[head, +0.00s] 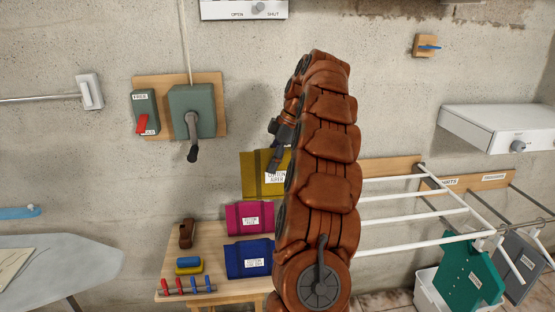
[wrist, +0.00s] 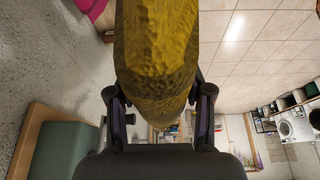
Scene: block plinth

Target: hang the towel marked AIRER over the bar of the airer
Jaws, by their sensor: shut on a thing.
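My gripper (head: 276,158) is shut on a folded mustard-yellow towel (head: 252,184). It holds the towel above the small wooden table. In the wrist view the towel (wrist: 158,50) fills the space between the two fingers of my gripper (wrist: 160,112). The airer, with white bars (head: 400,202) reaching out from a wooden wall board, stands to the right of my arm. My arm hides its left end.
A magenta towel (head: 270,218) and a blue towel (head: 235,262) lie on the wooden table (head: 200,245). A green piece (head: 468,275) hangs at the airer's right, above a white basket (head: 432,302). A white wall box (head: 490,125) juts out above. An ironing board (head: 85,262) stands left.

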